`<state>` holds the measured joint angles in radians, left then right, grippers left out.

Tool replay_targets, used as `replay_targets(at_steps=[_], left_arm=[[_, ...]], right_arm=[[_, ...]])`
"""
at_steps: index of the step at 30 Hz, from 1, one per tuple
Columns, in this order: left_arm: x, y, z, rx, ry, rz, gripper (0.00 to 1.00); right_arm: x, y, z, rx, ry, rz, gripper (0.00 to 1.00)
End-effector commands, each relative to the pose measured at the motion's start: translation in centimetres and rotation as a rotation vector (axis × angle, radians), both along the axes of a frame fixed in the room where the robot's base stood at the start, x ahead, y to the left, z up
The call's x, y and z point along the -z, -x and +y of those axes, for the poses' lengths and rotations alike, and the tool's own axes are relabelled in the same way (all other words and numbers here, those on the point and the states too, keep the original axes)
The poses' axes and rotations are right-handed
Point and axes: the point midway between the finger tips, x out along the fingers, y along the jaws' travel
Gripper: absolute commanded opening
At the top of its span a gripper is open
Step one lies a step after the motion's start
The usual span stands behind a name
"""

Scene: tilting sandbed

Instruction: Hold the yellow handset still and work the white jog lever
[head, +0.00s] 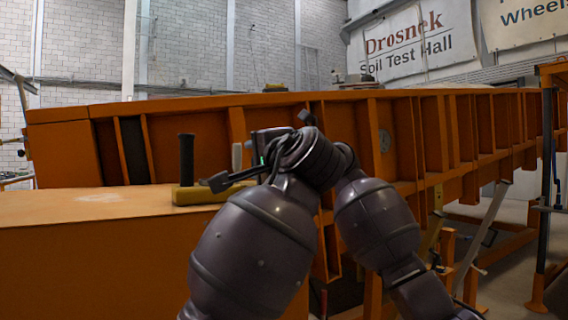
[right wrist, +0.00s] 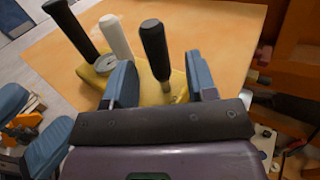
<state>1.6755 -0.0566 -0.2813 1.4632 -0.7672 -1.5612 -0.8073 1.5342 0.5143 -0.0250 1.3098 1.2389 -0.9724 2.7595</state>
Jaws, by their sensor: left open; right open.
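The yellow handset (head: 196,193) lies on the orange ledge, with a black grip (head: 186,158) standing at its left end. In the right wrist view the handset (right wrist: 135,88) carries the white lever (right wrist: 115,38) between a black grip (right wrist: 68,27) and another black grip (right wrist: 154,50). My right gripper (right wrist: 160,82) is open, with the right-hand black grip seen between its blue fingers; contact is unclear. My left gripper is open, apart from the handset, its blue fingers at the lower left there.
The ledge (head: 90,230) is bare to the left. The ribbed orange sandbed wall (head: 200,140) runs behind. My arms hide the handset's right part in the head view.

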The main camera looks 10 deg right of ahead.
Motion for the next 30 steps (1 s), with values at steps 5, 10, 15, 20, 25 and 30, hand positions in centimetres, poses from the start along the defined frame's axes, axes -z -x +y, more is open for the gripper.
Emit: replay_targets(at_steps=[5, 10, 15, 20, 25, 30], left_arm=[[0.00, 0.00, 0.00, 0.000, 0.000, 0.000, 0.43], [0.00, 0.00, 0.00, 0.000, 0.000, 0.000, 0.43], [0.00, 0.00, 0.00, 0.000, 0.000, 0.000, 0.43], [0.00, 0.00, 0.00, 0.000, 0.000, 0.000, 0.43], [0.00, 0.00, 0.00, 0.000, 0.000, 0.000, 0.43], [0.00, 0.00, 0.00, 0.000, 0.000, 0.000, 0.43]], right_arm=[[-0.07, -0.67, 0.83, 0.001, 0.000, -0.001, 0.52], [-0.01, -0.82, 1.01, 0.001, 0.001, -0.001, 0.52], [-0.02, -0.81, 1.01, 0.001, 0.001, -0.001, 0.50], [-0.02, -0.80, 1.00, 0.001, 0.000, -0.001, 0.26], [-0.02, -0.79, 0.99, 0.001, 0.000, -0.001, 0.00], [-0.02, -0.79, 0.99, 0.001, 0.000, -0.001, 0.00]])
